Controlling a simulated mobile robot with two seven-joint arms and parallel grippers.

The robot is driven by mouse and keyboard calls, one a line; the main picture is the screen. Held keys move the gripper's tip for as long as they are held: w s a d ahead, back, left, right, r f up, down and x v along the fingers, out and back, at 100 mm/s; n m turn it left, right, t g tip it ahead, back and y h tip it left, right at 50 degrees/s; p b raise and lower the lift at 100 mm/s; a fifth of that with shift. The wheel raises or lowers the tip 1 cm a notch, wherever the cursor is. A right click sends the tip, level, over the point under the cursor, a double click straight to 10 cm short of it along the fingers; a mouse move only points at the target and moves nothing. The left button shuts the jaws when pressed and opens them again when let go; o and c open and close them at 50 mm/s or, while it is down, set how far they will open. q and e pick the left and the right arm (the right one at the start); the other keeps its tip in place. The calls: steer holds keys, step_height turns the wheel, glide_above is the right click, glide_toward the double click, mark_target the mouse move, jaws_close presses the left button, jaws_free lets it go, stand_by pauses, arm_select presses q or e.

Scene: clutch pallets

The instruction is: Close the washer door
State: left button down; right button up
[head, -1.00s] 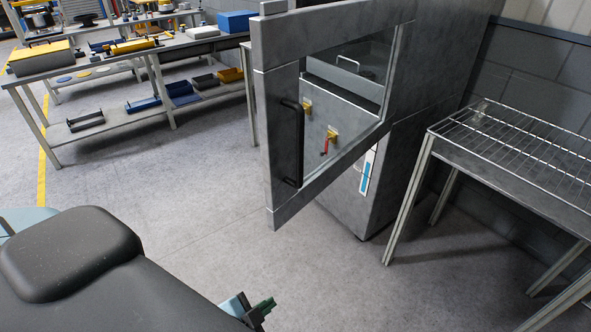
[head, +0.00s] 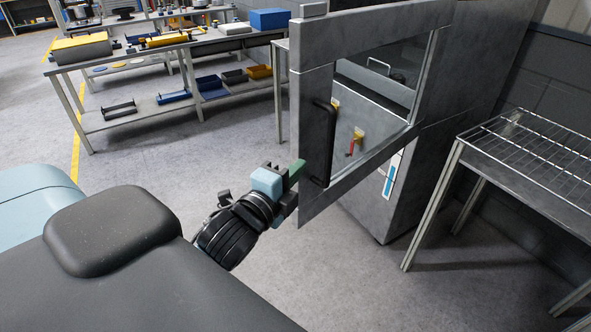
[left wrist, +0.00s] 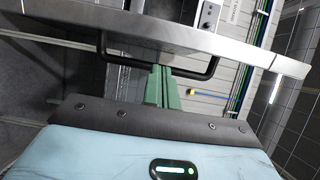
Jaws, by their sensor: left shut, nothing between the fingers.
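The washer door (head: 312,120) is a grey metal frame with a window, standing open from the washer (head: 400,205). A black bar handle (head: 324,145) runs upright along the door's free side. My left gripper (head: 298,170) is shut and empty, its green fingertips close to the lower part of the handle in the head view. In the left wrist view the shut green fingers (left wrist: 162,85) point at the handle (left wrist: 205,75) and overlap it in the picture. I cannot tell whether they touch. The door edge (left wrist: 200,35) crosses that view. My right gripper is not in view.
A wire-topped metal table (head: 470,155) stands right of the washer. A workbench (head: 120,65) with several parts and bins stands at the back left. The floor (head: 190,160) between the bench and the door is clear.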

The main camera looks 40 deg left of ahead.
mark_target(315, 152)
arm_select(q)
steer(key=w, duration=0.6)
steer(key=shift+w+a+p, duration=0.2)
steer(key=shift+w+p, duration=0.05)
steer(key=shift+p, duration=0.15)
steer(key=shift+w, duration=0.6)
steer(key=shift+a+f, duration=0.1)
